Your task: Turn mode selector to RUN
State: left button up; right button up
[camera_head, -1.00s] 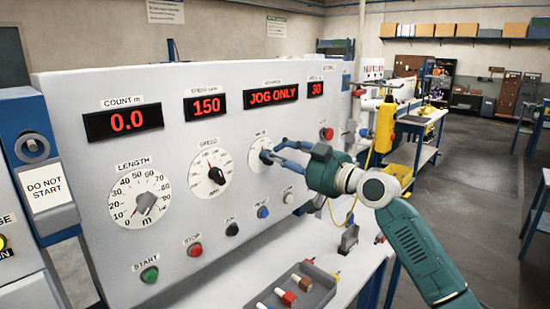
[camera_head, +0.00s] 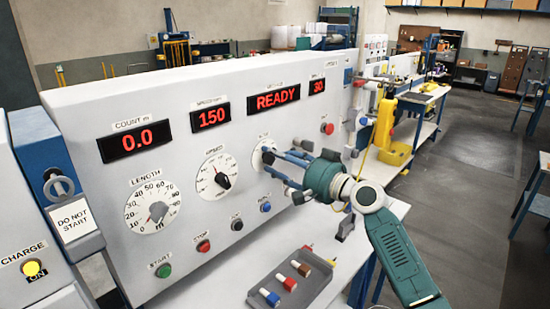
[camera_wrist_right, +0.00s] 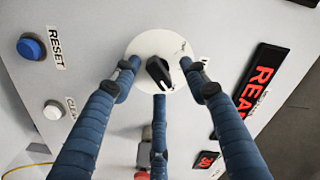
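The mode selector is a black knob (camera_wrist_right: 157,70) on a round white dial (camera_head: 257,160), on the grey control panel (camera_head: 90,95). The display (camera_head: 274,99) above it reads READY. My right gripper (camera_head: 270,164) is in front of the dial. In the right wrist view its blue fingers (camera_wrist_right: 160,82) are spread around the knob, with visible gaps between them and it. In the head view the fingers partly cover the dial. My left gripper is not in view.
The speed dial (camera_head: 207,182) and length dial (camera_head: 145,215) are left of the mode dial. Below are the start (camera_head: 164,271), stop (camera_head: 203,246) and reset (camera_wrist_right: 31,47) buttons. A grey tray (camera_head: 258,301) with coloured pieces lies on the bench. A yellow device (camera_head: 385,125) stands at right.

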jog(key=shift+s+a+f, duration=0.2)
jog(key=shift+a+f, duration=0.2)
jog(key=shift+s+d, duration=0.1)
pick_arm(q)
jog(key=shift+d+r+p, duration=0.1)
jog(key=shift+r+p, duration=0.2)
pick_arm(e)
jog(key=v, duration=0.6)
jog(key=shift+d+r, duration=0.3)
jog(key=shift+d, duration=0.1)
jog(key=shift+s+a, duration=0.1)
jog(key=shift+s, duration=0.05)
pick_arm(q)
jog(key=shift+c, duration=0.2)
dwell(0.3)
